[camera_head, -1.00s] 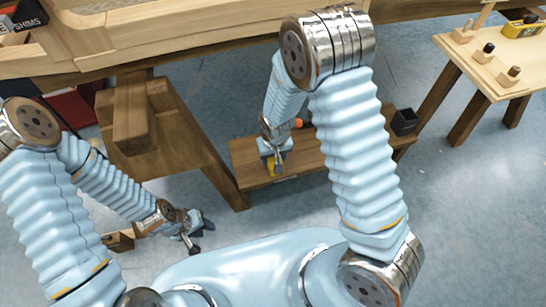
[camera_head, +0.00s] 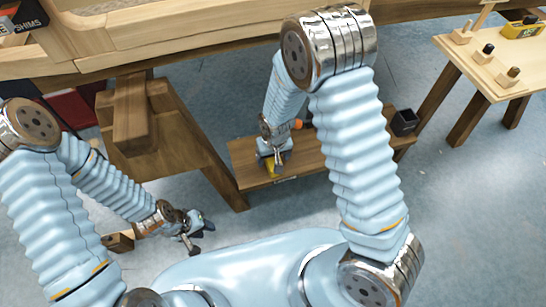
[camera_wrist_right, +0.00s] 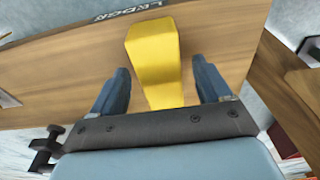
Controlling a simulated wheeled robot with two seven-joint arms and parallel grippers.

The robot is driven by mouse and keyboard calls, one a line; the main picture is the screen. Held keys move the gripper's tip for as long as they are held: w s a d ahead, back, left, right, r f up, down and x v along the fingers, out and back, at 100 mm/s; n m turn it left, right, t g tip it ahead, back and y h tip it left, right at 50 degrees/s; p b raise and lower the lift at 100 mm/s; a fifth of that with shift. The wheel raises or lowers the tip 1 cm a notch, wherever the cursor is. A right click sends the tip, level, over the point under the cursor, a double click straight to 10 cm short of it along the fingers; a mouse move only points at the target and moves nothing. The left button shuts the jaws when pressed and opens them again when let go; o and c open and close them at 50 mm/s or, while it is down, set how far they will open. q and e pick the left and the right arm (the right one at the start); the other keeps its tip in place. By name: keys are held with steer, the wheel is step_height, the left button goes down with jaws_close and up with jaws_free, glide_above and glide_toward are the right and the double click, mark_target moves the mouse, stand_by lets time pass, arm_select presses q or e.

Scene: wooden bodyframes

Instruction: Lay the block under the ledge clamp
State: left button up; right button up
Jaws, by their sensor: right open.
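A yellow block (camera_wrist_right: 155,55) lies on a brown wooden board (camera_wrist_right: 60,75) in the right wrist view. In the head view the block (camera_head: 270,167) shows as a small yellow patch below my right gripper (camera_head: 275,160). In the right wrist view my right gripper (camera_wrist_right: 162,84) is open, its two blue fingers on either side of the block's near end, with gaps visible on both sides. My left gripper (camera_head: 200,222) hangs low at the left, above the floor; its jaw opening is too small to judge. I cannot identify the ledge clamp for certain.
A heavy wooden bench (camera_head: 200,30) crosses the back, with a wooden trestle leg (camera_head: 185,145) left of the low board. A black open box (camera_head: 404,122) stands at the board's right end. A pale table (camera_head: 500,60) with small wooden pieces is at the far right.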

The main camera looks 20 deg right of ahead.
mark_target(274, 161)
step_height(274, 161, up, 10)
steer(key=s+p, duration=0.1)
steer(key=s+a+f+m+y, duration=0.1)
steer(key=s+f+y, duration=0.3)
steer(key=s+f, duration=0.9)
step_height(274, 161, down, 4)
steer(key=shift+s+a+r+m+g, duration=0.25)
steer(key=shift+s+a+m+g, duration=0.05)
steer(key=shift+m, duration=0.3)
steer(key=shift+r+p, duration=0.1)
steer(key=shift+p, duration=0.25)
